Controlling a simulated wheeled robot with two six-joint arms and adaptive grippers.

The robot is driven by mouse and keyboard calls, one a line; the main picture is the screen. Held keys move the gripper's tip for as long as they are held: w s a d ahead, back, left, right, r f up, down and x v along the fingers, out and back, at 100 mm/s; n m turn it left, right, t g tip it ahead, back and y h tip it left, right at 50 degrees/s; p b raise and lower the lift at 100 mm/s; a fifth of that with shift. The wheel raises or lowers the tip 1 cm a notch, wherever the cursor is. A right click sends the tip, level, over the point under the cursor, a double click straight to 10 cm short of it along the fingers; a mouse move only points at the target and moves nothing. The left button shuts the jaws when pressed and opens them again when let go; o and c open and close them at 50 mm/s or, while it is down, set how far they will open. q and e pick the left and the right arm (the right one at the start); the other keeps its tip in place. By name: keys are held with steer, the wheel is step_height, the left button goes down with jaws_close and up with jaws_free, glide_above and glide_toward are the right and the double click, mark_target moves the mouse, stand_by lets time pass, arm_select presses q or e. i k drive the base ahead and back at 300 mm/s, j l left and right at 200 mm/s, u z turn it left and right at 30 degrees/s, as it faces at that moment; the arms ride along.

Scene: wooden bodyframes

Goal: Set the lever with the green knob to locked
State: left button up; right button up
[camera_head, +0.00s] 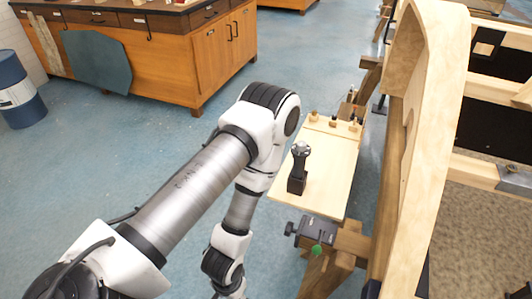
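A small green knob (317,249) shows below the near edge of a light wooden board, at the lower middle of the head view. It sits at the underside of a dark grey fitting (317,231) fixed by a wooden post. The lever that carries the knob is too small to make out, so its position cannot be told. My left arm comes in from the left, bends at its elbow and runs down to the bottom edge, left of the knob. Its gripper is out of the picture. My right arm and gripper do not show.
The wooden board (335,170) carries a black upright handle-like object (298,169) and several small pegs at its far end. A tall wooden frame (420,140) stands close on the right. A cabinet (190,50) and blue drum (17,90) stand farther off. Blue floor lies between.

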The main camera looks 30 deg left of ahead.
mark_target(317, 249)
steer(key=u, duration=0.5)
steer(key=k+l+z, duration=0.2)
steer(key=l, duration=0.15)
steer(key=k+l+z, duration=0.15)
steer(key=l, duration=0.2)
steer(key=k+l+z, duration=0.2)
steer(key=l, duration=0.2)
steer(key=i, duration=0.1)
